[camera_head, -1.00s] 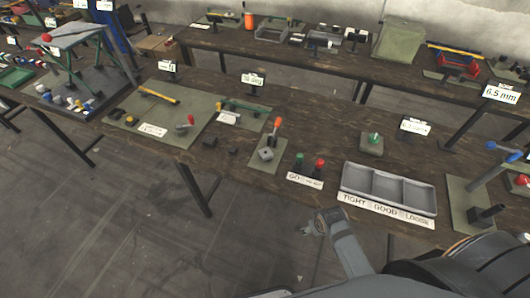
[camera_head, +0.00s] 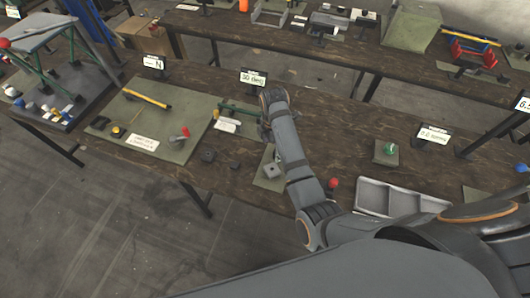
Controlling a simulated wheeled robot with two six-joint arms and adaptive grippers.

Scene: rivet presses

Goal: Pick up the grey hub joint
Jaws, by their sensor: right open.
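A small grey block with a round hole (camera_head: 271,171) sits on a small green mat (camera_head: 262,183) in the middle of the near table; it looks most like the grey hub joint, but I cannot be sure. Two small dark pieces (camera_head: 207,156) (camera_head: 235,165) lie on the wood left of it. My right gripper (camera_head: 265,132) is open, small in view and partly hidden by my arm. It hangs over the table beyond the grey block, apart from it. My right arm crosses the right edge of that mat. My left gripper is out of view.
A large green mat (camera_head: 160,115) with a yellow-handled tool (camera_head: 146,98) lies to the left. A grey compartment tray (camera_head: 395,197) is to the right, partly behind my arm. A red button (camera_head: 333,184) shows beside my arm. A sign (camera_head: 253,78) stands at the table's back edge.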

